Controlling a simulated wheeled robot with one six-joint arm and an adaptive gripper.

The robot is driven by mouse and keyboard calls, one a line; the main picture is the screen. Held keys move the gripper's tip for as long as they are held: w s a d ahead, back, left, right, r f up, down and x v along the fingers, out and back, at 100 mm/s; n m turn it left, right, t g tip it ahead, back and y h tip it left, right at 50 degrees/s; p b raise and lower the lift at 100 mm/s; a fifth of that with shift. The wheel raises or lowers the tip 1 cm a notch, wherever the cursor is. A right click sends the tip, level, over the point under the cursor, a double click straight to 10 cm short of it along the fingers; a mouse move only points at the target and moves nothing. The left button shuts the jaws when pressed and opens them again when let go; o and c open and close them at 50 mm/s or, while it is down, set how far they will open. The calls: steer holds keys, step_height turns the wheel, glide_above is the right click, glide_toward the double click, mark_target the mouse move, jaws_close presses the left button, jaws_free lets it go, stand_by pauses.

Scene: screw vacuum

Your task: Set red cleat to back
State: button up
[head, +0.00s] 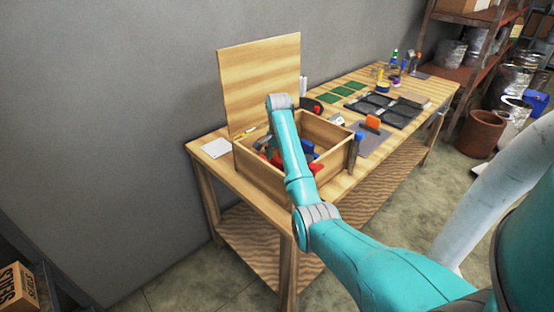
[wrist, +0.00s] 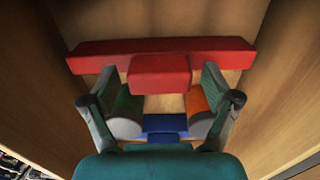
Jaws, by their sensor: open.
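The red cleat (wrist: 160,72) lies inside the wooden box in the wrist view: a long red bar near the far wall, with a raised block at its middle. My gripper (wrist: 166,88) is open over the box, its two fingers apart on either side of this block. I cannot tell whether they touch it. Beyond the arm in the head view, red parts (head: 314,168) show in the box (head: 262,178); my gripper is mostly hidden there.
The box walls stand near on both sides. The workbench (head: 340,178) also holds a black tray (head: 382,108) and green squares (head: 328,98).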

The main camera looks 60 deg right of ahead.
steer(key=shift+f, duration=0.3)
steer(key=shift+c, duration=0.2)
